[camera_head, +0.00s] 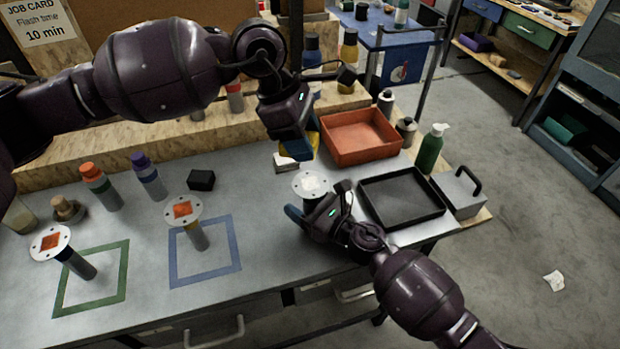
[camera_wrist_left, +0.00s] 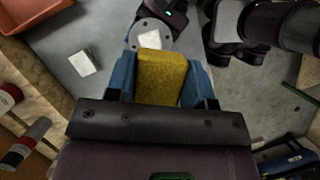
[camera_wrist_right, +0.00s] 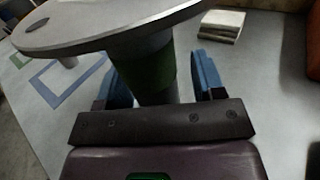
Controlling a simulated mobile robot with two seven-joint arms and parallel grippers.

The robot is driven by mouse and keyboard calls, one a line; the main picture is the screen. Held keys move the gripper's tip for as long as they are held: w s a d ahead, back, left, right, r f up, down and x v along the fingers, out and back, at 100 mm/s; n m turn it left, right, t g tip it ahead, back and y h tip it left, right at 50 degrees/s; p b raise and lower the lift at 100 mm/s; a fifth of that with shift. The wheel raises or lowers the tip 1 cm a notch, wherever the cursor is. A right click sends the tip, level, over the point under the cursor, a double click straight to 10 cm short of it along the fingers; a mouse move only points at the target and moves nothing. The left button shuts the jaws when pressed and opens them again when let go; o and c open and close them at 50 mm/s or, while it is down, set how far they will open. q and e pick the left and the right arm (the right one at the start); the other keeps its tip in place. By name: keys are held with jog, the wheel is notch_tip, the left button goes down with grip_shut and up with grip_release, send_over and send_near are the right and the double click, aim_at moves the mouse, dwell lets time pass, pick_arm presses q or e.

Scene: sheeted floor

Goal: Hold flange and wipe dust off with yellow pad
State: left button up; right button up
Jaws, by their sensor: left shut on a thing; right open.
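My left gripper (camera_head: 298,148) is shut on the yellow pad (camera_head: 314,138); the pad also shows between its blue fingers in the left wrist view (camera_wrist_left: 163,78). A flange (camera_head: 311,184) with a whitish patch on its round top stands just below and right of the pad, apart from it. My right gripper (camera_head: 320,212) is open at this flange. In the right wrist view the stem (camera_wrist_right: 150,62) with a green band stands between the open fingers, under the grey disc (camera_wrist_right: 100,28). Two more flanges with orange patches stand at the left (camera_head: 50,242) and centre-left (camera_head: 183,210).
Green (camera_head: 125,277) and blue (camera_head: 236,262) outlines mark the table. A black tray (camera_head: 400,199) is right of my right gripper, with an orange bin (camera_head: 362,135) behind. A white block (camera_head: 286,162) lies near the left gripper. Bottles (camera_head: 150,175) stand at the left.

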jog(key=v, duration=1.2)
jog(key=shift+d, duration=0.1)
